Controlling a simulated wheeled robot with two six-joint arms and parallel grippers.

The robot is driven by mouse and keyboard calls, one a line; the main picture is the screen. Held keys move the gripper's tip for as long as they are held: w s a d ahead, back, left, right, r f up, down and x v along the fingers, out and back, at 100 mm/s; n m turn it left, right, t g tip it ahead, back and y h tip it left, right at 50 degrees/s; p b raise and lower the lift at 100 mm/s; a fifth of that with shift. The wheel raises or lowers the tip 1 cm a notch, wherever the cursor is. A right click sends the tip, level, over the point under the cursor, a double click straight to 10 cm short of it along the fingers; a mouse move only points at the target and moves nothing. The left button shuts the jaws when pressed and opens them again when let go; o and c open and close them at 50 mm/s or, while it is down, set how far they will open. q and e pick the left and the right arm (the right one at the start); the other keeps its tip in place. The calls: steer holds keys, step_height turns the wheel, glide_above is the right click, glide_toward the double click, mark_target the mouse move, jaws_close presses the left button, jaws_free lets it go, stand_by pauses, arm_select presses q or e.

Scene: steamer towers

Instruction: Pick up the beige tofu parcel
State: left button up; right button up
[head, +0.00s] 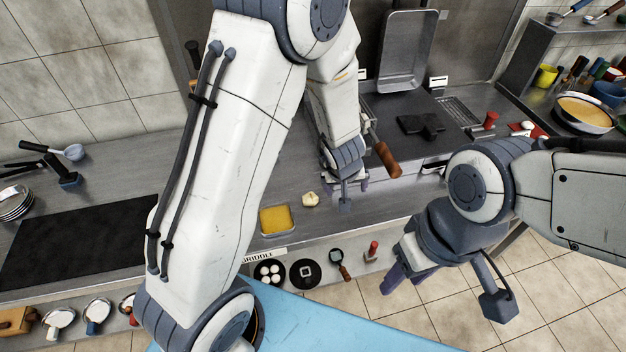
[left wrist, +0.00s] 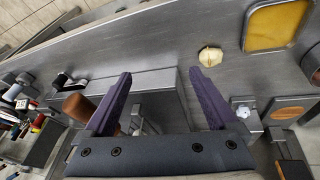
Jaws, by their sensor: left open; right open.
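The beige tofu parcel (head: 310,199) is a small, pale, lumpy piece lying on the steel counter, just right of a square pan of yellow food. It also shows in the left wrist view (left wrist: 210,56), beyond the tip of the right-hand finger and apart from it. My left gripper (head: 345,187) is over the counter to the right of the parcel, partly hidden by its own wrist. In the left wrist view its purple fingers (left wrist: 160,75) are spread with nothing between them. My right gripper (head: 403,288) is open and empty, hanging in front of the counter's edge, well away from the parcel.
The yellow-filled pan (head: 262,231) sits left of the parcel. A wooden handle (head: 387,160) juts out close to my left gripper. A dark griddle plate (head: 75,245) lies at the left. Bare counter (head: 390,204) is to the right of the parcel.

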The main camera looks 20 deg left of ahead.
mark_target(310, 198)
arm_select(q)
steer(key=a+f+n+y, duration=0.1)
steer(key=a+f, duration=0.1)
steer(key=a, duration=0.1)
steer(key=w+a+f+y, duration=0.1)
steer(key=a+f, duration=0.1)
steer(key=a+f+n+b, duration=0.1)
steer(key=a+f, duration=0.2)
steer(key=shift+w+a+n+g+y, duration=0.3)
steer(key=shift+w+a+g+y, duration=0.05)
steer(key=shift+g+y, duration=0.05)
steer(key=shift+b+x, duration=0.85)
steer(key=shift+x, duration=2.1)
steer(key=shift+a, duration=0.2)
arm_select(e)
steer(key=shift+f, duration=0.85)
arm_select(q)
steer(key=c, duration=1.4)
